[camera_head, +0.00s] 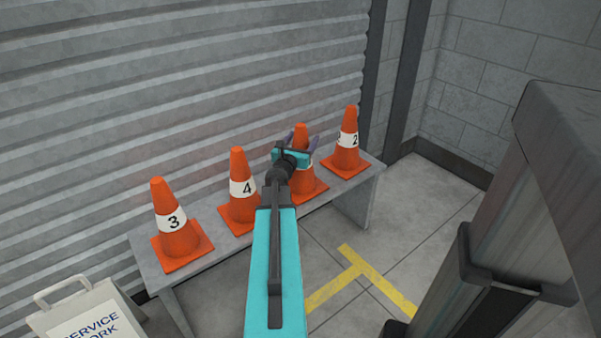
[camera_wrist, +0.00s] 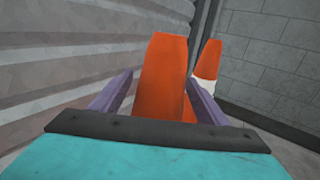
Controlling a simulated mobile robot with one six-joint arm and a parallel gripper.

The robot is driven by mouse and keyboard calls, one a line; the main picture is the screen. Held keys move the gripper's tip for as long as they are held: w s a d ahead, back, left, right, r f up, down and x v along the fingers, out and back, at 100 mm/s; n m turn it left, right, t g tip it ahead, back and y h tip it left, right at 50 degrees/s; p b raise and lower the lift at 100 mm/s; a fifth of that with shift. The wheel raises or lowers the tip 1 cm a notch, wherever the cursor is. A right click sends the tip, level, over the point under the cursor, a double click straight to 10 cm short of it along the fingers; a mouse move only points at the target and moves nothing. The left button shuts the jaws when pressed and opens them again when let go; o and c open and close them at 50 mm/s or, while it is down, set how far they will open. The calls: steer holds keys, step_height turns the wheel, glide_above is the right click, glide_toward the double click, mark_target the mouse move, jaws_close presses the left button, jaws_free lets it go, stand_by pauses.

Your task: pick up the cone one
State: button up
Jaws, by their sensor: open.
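Several orange cones with white bands stand upright in a row on a grey bench. The third cone from the left (camera_head: 308,184) is partly covered by my gripper, and its number cannot be read. My gripper (camera_head: 301,141) is open at this cone's upper part. In the wrist view the same cone (camera_wrist: 164,80) rises between the two purple fingers, with a gap showing on the left; contact on the right cannot be told. The other cones read 3 (camera_head: 173,223), 4 (camera_head: 240,190) and 2 (camera_head: 348,143). The cone marked 2 also shows in the wrist view (camera_wrist: 208,60), behind on the right.
The grey bench (camera_head: 205,262) stands along a corrugated metal wall (camera_head: 180,80). A white service-work sign (camera_head: 88,315) stands at the lower left. A dark post (camera_head: 400,80) and block wall are at the right. Floor with yellow marking (camera_head: 355,265) lies in front.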

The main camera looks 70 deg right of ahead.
steer(key=shift+d, duration=1)
jaws_close()
